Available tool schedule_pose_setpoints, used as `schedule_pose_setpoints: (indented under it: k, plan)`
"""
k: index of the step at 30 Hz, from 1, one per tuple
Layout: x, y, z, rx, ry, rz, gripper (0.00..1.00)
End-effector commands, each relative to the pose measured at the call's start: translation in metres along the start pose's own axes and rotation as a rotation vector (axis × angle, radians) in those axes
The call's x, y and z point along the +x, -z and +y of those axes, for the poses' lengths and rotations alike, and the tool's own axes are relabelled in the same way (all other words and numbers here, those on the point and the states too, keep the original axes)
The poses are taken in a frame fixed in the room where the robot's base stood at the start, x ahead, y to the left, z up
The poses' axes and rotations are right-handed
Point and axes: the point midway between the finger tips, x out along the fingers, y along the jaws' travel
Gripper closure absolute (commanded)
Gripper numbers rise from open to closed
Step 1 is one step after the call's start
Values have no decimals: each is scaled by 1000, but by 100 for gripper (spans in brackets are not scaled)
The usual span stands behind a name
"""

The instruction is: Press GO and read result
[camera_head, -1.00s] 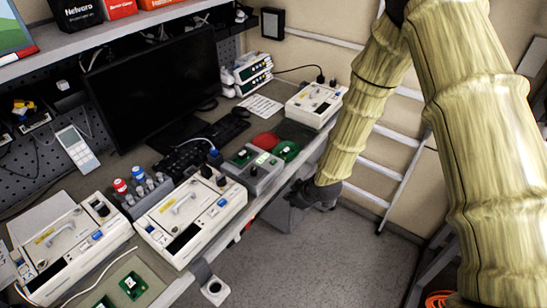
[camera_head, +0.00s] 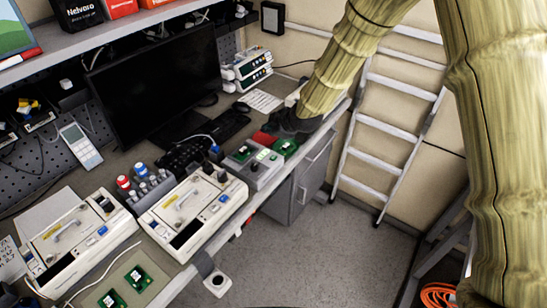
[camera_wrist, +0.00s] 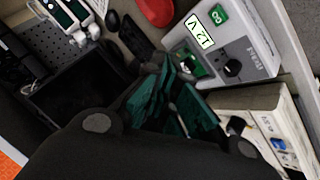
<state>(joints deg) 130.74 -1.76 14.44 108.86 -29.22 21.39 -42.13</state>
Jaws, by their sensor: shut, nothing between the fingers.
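A grey test box (camera_head: 257,167) stands near the bench's front edge, with a green circuit board (camera_head: 242,153) on its left part. In the head view only the gripper's dark body (camera_head: 296,122) shows clearly, over the bench behind and right of the box.
A white infusion pump (camera_head: 195,208) stands left of the box, another (camera_head: 80,240) farther left. A dark monitor (camera_head: 150,85) stands behind.

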Motion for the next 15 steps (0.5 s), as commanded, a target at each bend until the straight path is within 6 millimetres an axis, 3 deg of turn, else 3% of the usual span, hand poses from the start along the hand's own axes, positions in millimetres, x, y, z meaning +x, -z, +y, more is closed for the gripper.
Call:
schedule_pose_setpoints:
  k: [15]
  plan:
    - [23, -17, -17, 2, 1, 0, 100]
